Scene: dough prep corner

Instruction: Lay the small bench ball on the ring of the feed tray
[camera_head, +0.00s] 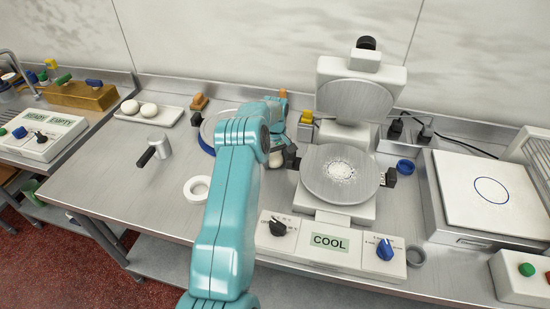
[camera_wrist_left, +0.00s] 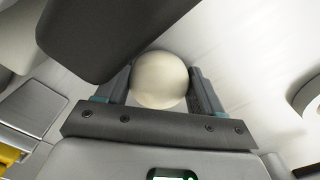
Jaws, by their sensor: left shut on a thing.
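A small pale dough ball (camera_wrist_left: 160,80) sits between the two fingers of my left gripper (camera_wrist_left: 160,92), which is shut on it. In the head view my left gripper (camera_head: 287,156) is just left of the press, and the ball (camera_head: 276,159) shows partly behind my arm. A white square plate with a thin blue ring (camera_head: 462,172), which looks like the feed tray, is at the right, well away from the gripper; its top is bare. My right gripper is not in view.
The open press (camera_head: 320,178), with flour on its round lower plate and a COOL panel (camera_head: 330,243), stands between gripper and ringed plate. A white tray (camera_head: 127,119) holds two balls at the left. A white ring (camera_head: 197,189) and a metal handled tool (camera_head: 158,147) lie on the bench.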

